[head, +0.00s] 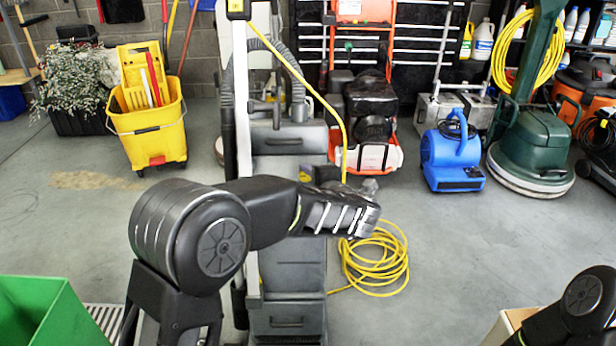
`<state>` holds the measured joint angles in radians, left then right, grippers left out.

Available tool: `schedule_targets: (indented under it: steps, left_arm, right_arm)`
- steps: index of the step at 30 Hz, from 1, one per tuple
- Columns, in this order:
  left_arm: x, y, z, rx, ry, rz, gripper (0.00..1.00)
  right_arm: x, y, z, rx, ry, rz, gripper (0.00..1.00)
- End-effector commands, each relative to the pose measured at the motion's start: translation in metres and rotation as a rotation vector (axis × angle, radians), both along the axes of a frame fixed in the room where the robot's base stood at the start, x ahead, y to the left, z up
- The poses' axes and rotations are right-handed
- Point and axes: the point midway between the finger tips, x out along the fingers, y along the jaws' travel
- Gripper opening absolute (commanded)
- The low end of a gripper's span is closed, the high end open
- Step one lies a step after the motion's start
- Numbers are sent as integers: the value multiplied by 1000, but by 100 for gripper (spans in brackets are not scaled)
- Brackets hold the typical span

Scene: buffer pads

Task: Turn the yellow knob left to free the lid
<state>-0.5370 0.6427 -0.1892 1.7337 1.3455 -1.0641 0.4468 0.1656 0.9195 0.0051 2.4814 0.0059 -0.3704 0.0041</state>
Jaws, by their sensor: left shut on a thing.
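A grey upright machine (290,140) with stacked, drawer-like sections stands in front of me in the head view. A small patch of yellow, likely the yellow knob (306,177), shows on it just behind my left wrist. My left gripper (320,174) reaches in from the left, and its fingers are mostly hidden behind my own wrist. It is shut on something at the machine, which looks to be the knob. I cannot make out the lid or which way the knob is turned. My right gripper is out of view; only part of that arm shows at lower right.
A yellow mop bucket (148,130) stands at left and a green bin (40,312) at lower left. A coiled yellow cord (376,262) lies on the floor by the machine. A blue blower (452,152) and a green floor scrubber (532,150) stand at right. Floor between is clear.

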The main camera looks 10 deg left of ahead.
Motion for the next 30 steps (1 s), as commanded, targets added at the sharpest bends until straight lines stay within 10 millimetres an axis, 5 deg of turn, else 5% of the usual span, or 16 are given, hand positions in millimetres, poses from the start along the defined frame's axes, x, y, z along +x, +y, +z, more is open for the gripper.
schedule_targets:
  steps: [14, 15, 21, 30]
  left_arm:
    - [0, -1, -1, -16, -3, 4, 0]
    - [0, -1, -1, -16, -3, 4, 34]
    - [0, 0, -1, -14, -3, 4, 50]
    - [-1, -1, 1, -14, -4, 4, 51]
  right_arm:
    - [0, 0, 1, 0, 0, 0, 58]
    - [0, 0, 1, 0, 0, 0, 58]
    - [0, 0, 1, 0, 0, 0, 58]
    - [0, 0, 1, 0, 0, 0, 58]
